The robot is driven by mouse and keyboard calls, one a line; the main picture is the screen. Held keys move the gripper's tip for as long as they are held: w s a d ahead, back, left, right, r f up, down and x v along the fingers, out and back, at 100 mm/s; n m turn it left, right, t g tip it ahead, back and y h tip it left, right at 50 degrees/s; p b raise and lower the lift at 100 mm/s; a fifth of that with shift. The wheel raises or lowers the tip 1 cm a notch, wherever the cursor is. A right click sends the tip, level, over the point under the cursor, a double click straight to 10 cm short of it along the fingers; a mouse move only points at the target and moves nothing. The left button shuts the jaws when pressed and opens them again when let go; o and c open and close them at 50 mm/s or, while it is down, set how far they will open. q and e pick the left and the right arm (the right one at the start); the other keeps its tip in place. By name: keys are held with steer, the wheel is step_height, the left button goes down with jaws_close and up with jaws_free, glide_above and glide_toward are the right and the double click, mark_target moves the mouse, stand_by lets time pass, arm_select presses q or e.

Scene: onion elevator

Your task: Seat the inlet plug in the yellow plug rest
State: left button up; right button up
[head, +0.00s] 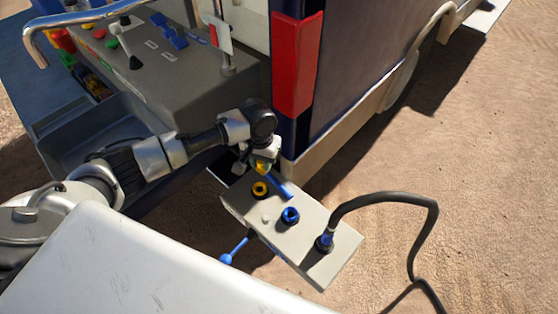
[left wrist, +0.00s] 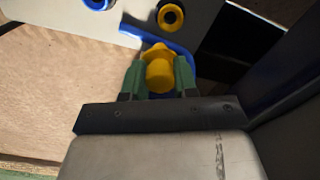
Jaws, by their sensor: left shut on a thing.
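My left gripper (head: 260,167) is over the far left end of a grey panel box. Its green fingers (left wrist: 160,78) are shut on a yellow plug (left wrist: 160,70), which I take for the inlet plug. The plug also shows as a small yellow patch in the head view (head: 263,168). The yellow plug rest (head: 260,188), a yellow ring with a dark hole, is on the box top; it also shows in the left wrist view (left wrist: 170,16). The held plug is beside the ring, not in it. My right gripper is not in view.
The grey box (head: 345,245) also carries a blue ring socket (head: 290,215) and a blue connector (head: 324,242) with a black cable (head: 400,197). A blue bar (head: 279,186) lies close by the gripper. The machine's dark corner and red lamp (head: 296,62) stand just behind.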

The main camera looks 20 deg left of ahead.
arm_select(q)
steer(key=shift+a+r, duration=0.15)
steer(key=shift+a, duration=0.65)
steer(key=shift+f, duration=0.35)
step_height(320, 180, down, 7)
steer(key=b, duration=0.6)
steer(key=shift+b, duration=0.3)
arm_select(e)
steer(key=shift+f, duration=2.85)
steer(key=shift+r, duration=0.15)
arm_select(q)
steer(key=shift+f+p, duration=0.1)
steer(key=shift+p, duration=0.4)
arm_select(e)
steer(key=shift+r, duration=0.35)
arm_select(q)
steer(key=shift+f, duration=0.3)
steer(key=shift+f, duration=0.35)
